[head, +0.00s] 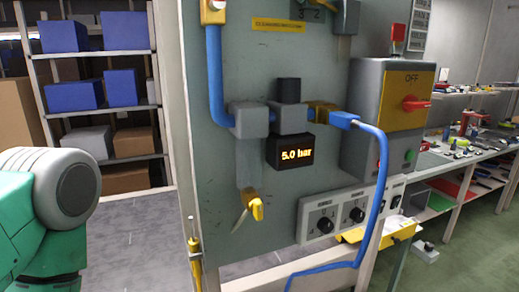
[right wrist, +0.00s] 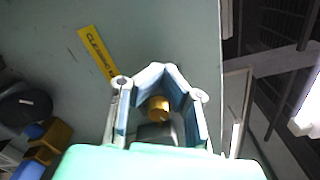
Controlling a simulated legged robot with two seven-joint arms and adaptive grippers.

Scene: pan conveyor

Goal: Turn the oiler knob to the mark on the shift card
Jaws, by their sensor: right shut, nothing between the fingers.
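In the right wrist view my right gripper (right wrist: 162,70) has its fingertips together in front of the grey panel (right wrist: 185,30). A small brass-yellow knob (right wrist: 158,108) on a dark grey body shows through the gap behind the fingers. It looks like the oiler knob; I see no grip on it and cannot tell if a finger touches it. The head view does not show this gripper. Part of a grey fitting (head: 345,14) and a plate with "3 2" (head: 308,8) are cut off at its top edge. My left arm enters at left, its gripper out of view. No shift card is readable.
A blue hose (head: 380,190) hangs in front. A switch box (head: 390,110) with a red handle and a two-knob panel (head: 338,215) are to the right. Shelving (head: 95,110) stands left.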

